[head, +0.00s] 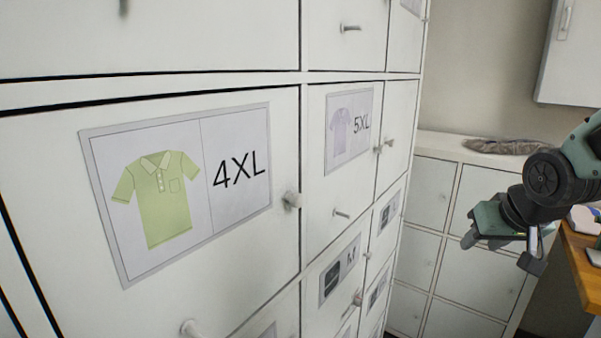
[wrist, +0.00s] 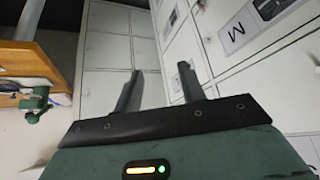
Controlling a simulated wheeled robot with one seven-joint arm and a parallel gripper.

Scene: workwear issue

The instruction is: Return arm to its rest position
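My gripper (head: 505,248) hangs at the right of the head view, in front of the low white cabinet and apart from it. In the wrist view its two dark fingers (wrist: 160,88) stand apart with nothing between them. My gripper is open and empty. A green and black part of my arm shows above it at the right edge of the head view.
White locker doors with knobs fill the left, one labelled 4XL with a green shirt (head: 155,195), another labelled 5XL (head: 350,125). A low white cabinet (head: 435,190) stands behind my gripper with a grey cloth item (head: 500,146) on top. A wooden desk (head: 580,262) is at right.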

